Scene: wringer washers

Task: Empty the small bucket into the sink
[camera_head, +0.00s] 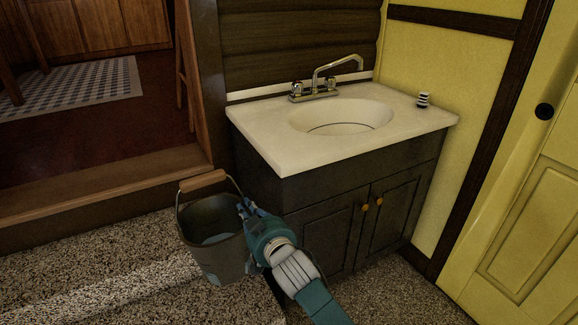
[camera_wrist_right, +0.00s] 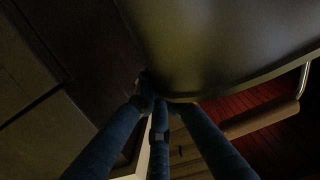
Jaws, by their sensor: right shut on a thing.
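The small bucket (camera_head: 212,245) is grey metal with a wooden handle grip raised above it. It hangs roughly upright to the left of the sink cabinet, lower than the countertop, and something pale shows inside it. My right gripper (camera_head: 246,212) is shut on the bucket at its right side. In the right wrist view the bucket (camera_wrist_right: 215,45) fills the top, with the fingers (camera_wrist_right: 160,105) at its rim. The white sink (camera_head: 341,117) is an oval basin in the countertop and looks empty. My left gripper is not in view.
A two-handle faucet (camera_head: 318,92) stands at the back of the sink. A small striped object (camera_head: 423,100) sits on the countertop (camera_head: 290,152) at right. The dark cabinet (camera_head: 330,225) is close to my arm. A wooden step (camera_head: 110,185) lies at left, a yellow door (camera_head: 525,210) at right.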

